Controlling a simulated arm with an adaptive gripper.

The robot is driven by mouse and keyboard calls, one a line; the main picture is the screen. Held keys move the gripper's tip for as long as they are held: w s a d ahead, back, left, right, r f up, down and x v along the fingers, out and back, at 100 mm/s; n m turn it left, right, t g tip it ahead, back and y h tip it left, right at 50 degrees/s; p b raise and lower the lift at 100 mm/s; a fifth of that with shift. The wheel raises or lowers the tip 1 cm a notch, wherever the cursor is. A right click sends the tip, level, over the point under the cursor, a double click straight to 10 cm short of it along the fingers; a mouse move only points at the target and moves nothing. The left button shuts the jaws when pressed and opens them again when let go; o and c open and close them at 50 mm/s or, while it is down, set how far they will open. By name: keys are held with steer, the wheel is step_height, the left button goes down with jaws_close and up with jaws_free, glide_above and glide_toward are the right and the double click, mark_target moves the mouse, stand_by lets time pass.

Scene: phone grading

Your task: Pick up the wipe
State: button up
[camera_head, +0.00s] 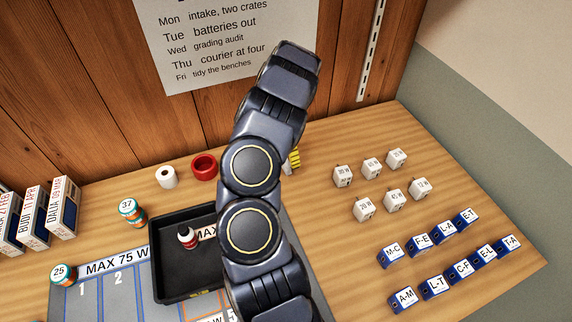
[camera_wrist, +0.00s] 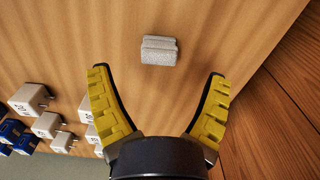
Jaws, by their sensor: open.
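The wipe looks like a small light grey, folded or ridged block (camera_wrist: 160,50), lying on the wooden bench top in the wrist view. My gripper (camera_wrist: 159,75) is open, its two yellow ridged fingers spread wide with nothing between them. The wipe shows just beyond the fingertips, roughly centred between them, and no finger touches it. In the head view only a bit of a yellow finger of my gripper (camera_head: 294,158) shows to the right of my arm.
White charger cubes (camera_head: 394,200) and blue labelled blocks (camera_head: 436,287) stand to the right. A black tray (camera_head: 160,258) holds a small red-and-white bottle (camera_head: 187,237). A red tape roll (camera_head: 204,167) and white roll (camera_head: 166,177) stand near the back wall.

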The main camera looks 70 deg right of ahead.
steer(key=f, duration=0.4)
steer(key=shift+s+f, duration=0.25)
steer(key=shift+f, duration=0.1)
steer(key=shift+w+d+f, duration=0.1)
steer(key=shift+f, duration=0.5)
steer(key=c, duration=0.9)
